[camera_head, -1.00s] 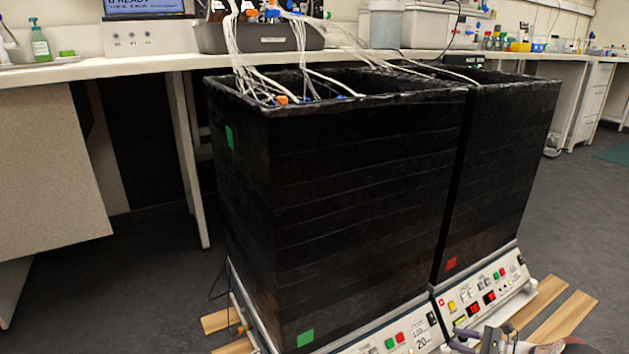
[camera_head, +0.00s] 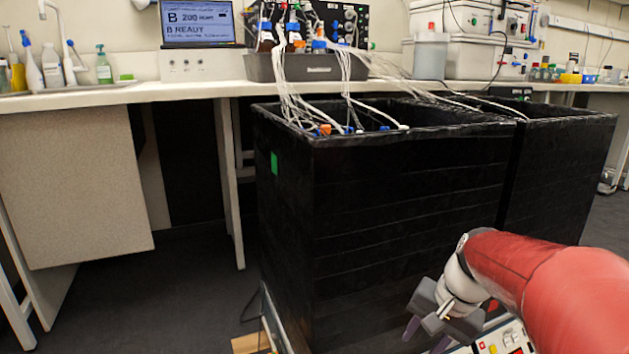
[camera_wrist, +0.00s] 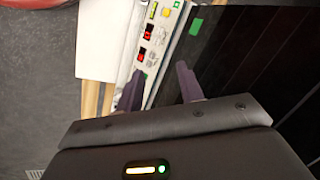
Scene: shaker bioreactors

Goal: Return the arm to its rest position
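My red arm (camera_head: 545,280) reaches in from the lower right of the head view. My gripper (camera_head: 426,337) is in front of the near black box (camera_head: 390,220), low down by its front face. In the wrist view, the two purple fingers of my gripper (camera_wrist: 158,82) stand apart with nothing between them. Beyond them is a white control panel (camera_wrist: 163,32) with red displays and coloured buttons. The same panel (camera_head: 505,338) is partly hidden by my arm in the head view.
A second black box (camera_head: 565,175) stands to the right. White tubes (camera_head: 350,72) run from the bench (camera_head: 100,97) into the boxes. A screen (camera_head: 200,22) reads "B READY". Open grey floor (camera_head: 175,290) lies left of the boxes, and wooden boards (camera_head: 252,343) lie at their foot.

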